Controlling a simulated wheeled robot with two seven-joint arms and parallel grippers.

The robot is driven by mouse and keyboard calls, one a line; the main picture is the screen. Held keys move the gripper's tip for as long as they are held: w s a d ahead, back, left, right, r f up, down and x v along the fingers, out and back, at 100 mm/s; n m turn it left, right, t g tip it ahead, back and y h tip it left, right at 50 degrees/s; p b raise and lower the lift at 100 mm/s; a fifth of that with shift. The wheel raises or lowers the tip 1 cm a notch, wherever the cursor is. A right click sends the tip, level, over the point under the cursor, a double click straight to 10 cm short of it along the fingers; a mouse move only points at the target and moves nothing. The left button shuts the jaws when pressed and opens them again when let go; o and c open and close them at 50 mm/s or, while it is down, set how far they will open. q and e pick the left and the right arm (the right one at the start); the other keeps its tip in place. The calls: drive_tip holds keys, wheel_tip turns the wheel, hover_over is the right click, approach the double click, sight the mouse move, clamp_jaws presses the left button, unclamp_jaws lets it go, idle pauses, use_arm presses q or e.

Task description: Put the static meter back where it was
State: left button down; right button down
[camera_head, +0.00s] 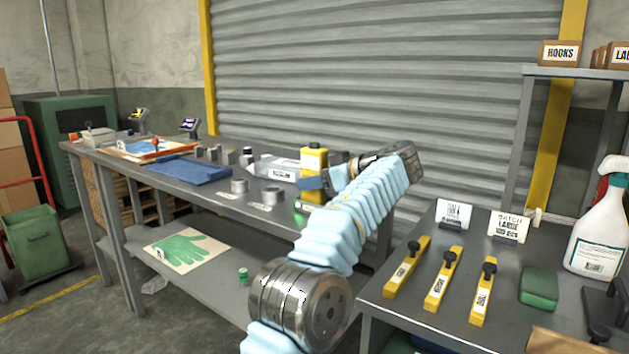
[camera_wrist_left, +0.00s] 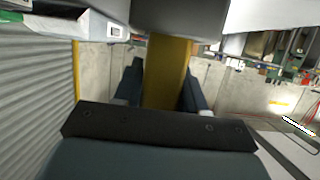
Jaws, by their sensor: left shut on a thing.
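The static meter appears to be the yellow upright block (camera_head: 313,159) with a dark top and a label, at the right end of the long grey bench. My left gripper (camera_head: 318,181) is shut on it, with a dark blue finger across its lower part. In the left wrist view, the yellow body (camera_wrist_left: 167,75) stands between the two dark fingers. I cannot tell whether its base touches the bench. My right gripper is in neither view.
The long bench (camera_head: 225,205) holds grey cylinders (camera_head: 239,186), a clear labelled box (camera_head: 276,169) and a blue cloth (camera_head: 189,171). The right table (camera_head: 400,309) holds yellow labelled bars (camera_head: 437,279), a green block (camera_head: 539,288) and a spray bottle (camera_head: 600,235).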

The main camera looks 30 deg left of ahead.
use_arm(q)
drive_tip(key=shift+f+b, duration=0.6)
drive_tip(key=c, duration=0.6)
unclamp_jaws()
drive_tip(key=shift+o, duration=0.2)
